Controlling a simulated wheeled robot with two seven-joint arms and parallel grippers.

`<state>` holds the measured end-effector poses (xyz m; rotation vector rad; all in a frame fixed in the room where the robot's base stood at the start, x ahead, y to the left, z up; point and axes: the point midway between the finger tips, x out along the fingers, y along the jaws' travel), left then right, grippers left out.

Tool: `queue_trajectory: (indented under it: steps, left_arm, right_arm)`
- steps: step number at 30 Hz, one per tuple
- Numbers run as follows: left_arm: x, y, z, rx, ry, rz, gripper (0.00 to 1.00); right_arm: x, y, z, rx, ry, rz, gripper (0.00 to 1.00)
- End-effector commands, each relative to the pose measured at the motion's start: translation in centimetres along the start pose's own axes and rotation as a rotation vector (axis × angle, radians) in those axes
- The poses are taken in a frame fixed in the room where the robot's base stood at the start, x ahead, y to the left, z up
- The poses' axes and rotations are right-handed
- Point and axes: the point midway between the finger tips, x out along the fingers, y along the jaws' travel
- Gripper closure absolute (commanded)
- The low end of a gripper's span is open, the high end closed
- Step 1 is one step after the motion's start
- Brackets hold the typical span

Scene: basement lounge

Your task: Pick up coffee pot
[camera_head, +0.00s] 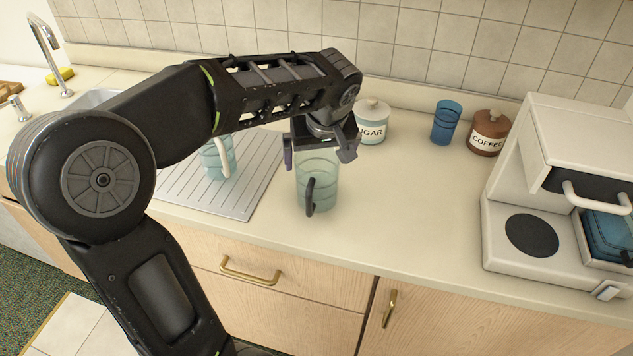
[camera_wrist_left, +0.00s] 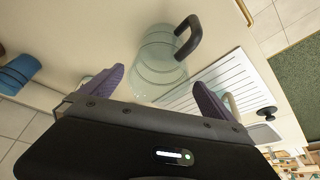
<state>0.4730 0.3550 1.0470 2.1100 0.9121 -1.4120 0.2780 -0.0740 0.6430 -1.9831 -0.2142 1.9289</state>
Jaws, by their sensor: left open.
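A clear glass coffee pot (camera_head: 318,181) with a black handle stands upright on the counter, right of the ribbed drainboard. My left gripper (camera_head: 320,158) is open directly above it, with its fingers pointing down near the rim. The gripper hides part of the pot's top. In the left wrist view the pot (camera_wrist_left: 158,62) lies ahead of the open purple fingers (camera_wrist_left: 155,97), its black handle on the far side. I cannot tell whether the fingers touch the glass. A second clear glass vessel (camera_head: 217,158) with a pale handle stands on the drainboard, partly behind my arm.
A sugar jar (camera_head: 372,126), a blue cup (camera_head: 445,122) and a brown coffee jar (camera_head: 488,134) stand near the tiled wall. A white coffee maker (camera_head: 525,262) stands at the right. The counter between pot and coffee maker is clear. The drainboard (camera_head: 246,185) lies to the left.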

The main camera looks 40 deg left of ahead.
Motion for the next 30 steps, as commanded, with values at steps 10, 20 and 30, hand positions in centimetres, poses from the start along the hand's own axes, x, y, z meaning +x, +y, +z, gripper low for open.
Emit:
queue_trajectory:
  steps: [10, 20, 30]
  left_arm:
    - [0.9, 0.0, 0.0, 0.001, 0.001, 0.001, 0.00]
    - [3.9, 0.0, -0.1, 0.002, -0.004, -0.002, 0.00]
    - [6.1, 0.1, -0.1, 0.002, 0.001, 0.002, 0.00]
  right_arm:
    - [-0.1, 0.0, 0.0, 0.000, 0.000, 0.001, 1.00]
    - [-1.4, -0.5, 0.1, 0.003, -0.003, 0.004, 1.00]
    - [-1.4, -0.4, 0.2, 0.004, -0.005, 0.006, 1.00]
